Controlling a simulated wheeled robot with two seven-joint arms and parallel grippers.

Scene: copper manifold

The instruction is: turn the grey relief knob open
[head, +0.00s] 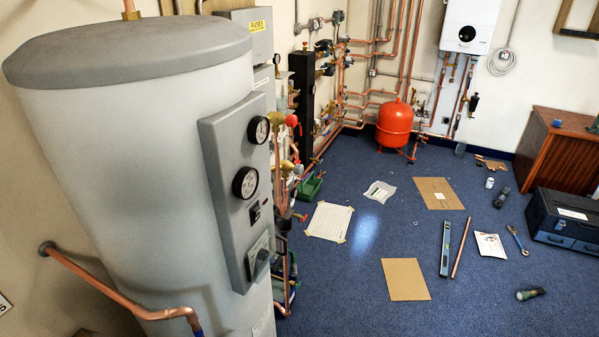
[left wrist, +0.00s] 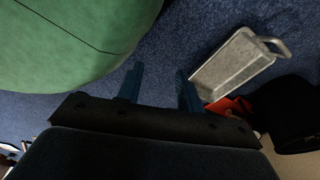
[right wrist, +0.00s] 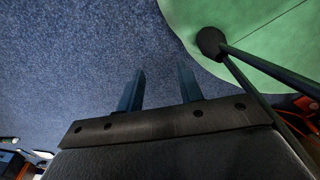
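A large grey cylinder (head: 130,130) stands at the left of the head view. Neither gripper shows in the head view. My left gripper (left wrist: 160,70) is open and empty in the left wrist view. My right gripper (right wrist: 161,70) is open and empty in the right wrist view. Neither wrist view shows the knob.
A green rounded surface (left wrist: 70,40) is close to my left gripper; a green surface (right wrist: 270,40) also shows in the right wrist view. A grey metal tray (left wrist: 233,65) lies near the left gripper. Copper pipes and a red vessel (head: 395,125) stand behind; cardboard and tools lie on blue carpet.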

